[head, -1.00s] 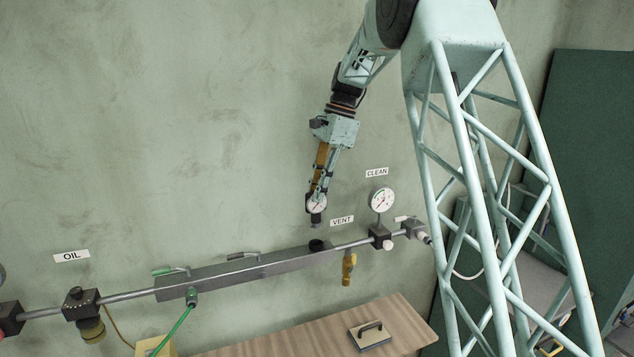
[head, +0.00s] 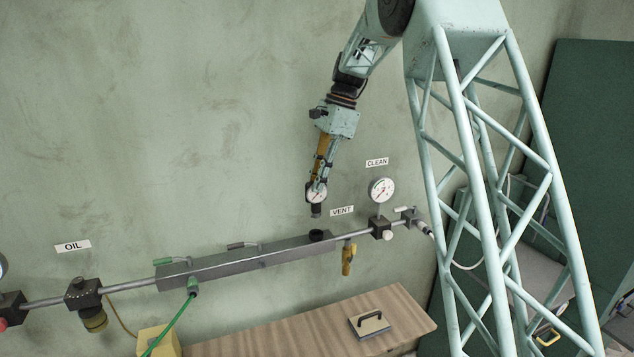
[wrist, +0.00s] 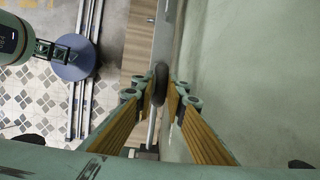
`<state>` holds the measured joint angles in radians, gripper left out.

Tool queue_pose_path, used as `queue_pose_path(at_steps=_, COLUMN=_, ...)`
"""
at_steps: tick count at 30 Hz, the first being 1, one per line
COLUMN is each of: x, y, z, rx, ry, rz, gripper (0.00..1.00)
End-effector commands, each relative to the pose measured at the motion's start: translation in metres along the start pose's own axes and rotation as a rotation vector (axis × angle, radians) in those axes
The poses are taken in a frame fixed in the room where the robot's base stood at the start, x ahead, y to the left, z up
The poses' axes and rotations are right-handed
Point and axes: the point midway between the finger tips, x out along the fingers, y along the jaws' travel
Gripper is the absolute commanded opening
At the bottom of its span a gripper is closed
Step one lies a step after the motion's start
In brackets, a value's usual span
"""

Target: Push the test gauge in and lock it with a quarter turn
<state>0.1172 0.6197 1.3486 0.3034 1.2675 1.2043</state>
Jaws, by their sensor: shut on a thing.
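My gripper (head: 317,186) points down in front of the wall, shut on the test gauge (head: 316,194), a small round white dial with a dark stem below. In the wrist view the gauge (wrist: 160,84) shows edge-on as a dark disc between the two finger pads. The black round socket (head: 320,235) sits on the right end of the grey manifold bar (head: 240,262). The gauge's stem hangs a little above the socket, apart from it. The inside of the socket is hidden.
A fixed gauge (head: 382,190) stands on the pipe to the right, under the CLEAN label. A yellow valve (head: 348,259) hangs just right of the socket. A green hose (head: 172,326) drops from the bar. A wooden bench (head: 290,336) lies below with a handled block (head: 369,326).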

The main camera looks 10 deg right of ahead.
Motion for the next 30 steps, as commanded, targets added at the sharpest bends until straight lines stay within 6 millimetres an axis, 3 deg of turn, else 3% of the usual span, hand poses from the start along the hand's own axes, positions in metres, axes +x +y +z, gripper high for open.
queue_pose_path(at_steps=30, x=0.052, y=0.000, z=-0.016, rx=0.000, ry=0.000, rz=0.001, gripper=0.00)
